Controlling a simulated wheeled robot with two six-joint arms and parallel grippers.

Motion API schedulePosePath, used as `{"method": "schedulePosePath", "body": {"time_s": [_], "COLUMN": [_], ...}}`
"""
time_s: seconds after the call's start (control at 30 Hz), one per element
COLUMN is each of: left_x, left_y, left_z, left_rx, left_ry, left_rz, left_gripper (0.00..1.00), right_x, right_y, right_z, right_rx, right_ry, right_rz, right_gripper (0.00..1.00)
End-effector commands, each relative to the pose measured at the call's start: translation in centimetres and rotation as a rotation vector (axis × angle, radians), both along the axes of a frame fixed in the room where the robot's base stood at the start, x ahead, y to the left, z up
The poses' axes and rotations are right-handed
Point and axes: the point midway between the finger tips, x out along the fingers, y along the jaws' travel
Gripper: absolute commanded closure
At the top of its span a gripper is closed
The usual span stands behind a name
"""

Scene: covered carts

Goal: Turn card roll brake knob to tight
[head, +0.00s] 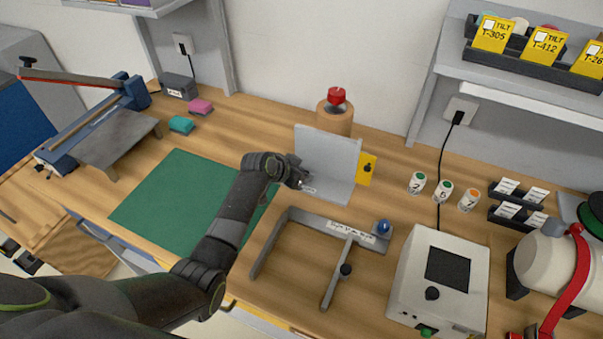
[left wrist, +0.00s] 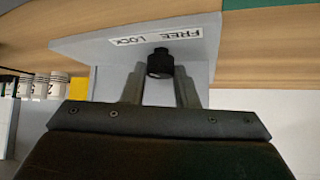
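A brown card roll (head: 334,119) stands upright at the back, with a red knob (head: 336,96) on top. In front of it is a grey upright plate and base (head: 330,160). In the left wrist view the grey plate (left wrist: 100,50) carries a "FREE LOCK" label (left wrist: 195,27) and a small black knob (left wrist: 160,63). My left gripper (head: 301,181) is at this grey piece, away from the red knob. Its fingers (left wrist: 160,80) are apart, one on each side of the black knob; contact is unclear. My right gripper is out of view.
A yellow tag (head: 367,168) is beside the plate. A grey frame (head: 282,235) with a blue ball knob (head: 383,227) lies in front. A white box device (head: 410,280) and small labelled pots (head: 443,191) are right.

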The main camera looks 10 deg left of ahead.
Motion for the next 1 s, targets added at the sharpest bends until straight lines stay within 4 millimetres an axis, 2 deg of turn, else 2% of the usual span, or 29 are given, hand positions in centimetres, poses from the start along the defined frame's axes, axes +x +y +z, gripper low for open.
{"method": "schedulePosePath", "body": {"time_s": [0.03,0.17,0.57,1.0], "left_x": [0.1,0.0,-0.3,-3.5], "left_y": [0.0,0.0,0.2,2.3], "left_z": [0.1,0.1,0.3,4.1], "left_rx": [0.000,0.000,0.000,0.001], "left_ry": [-0.002,-0.001,0.000,-0.002], "left_rz": [0.000,0.001,0.000,0.001], "left_gripper": [0.67,0.52,0.52,0.52], "right_x": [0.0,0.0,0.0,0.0], "right_y": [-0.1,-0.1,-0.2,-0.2], "right_z": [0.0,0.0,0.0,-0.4], "right_rx": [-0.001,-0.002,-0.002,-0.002], "right_ry": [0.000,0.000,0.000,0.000], "right_rz": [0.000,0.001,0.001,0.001], "right_gripper": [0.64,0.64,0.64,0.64]}}
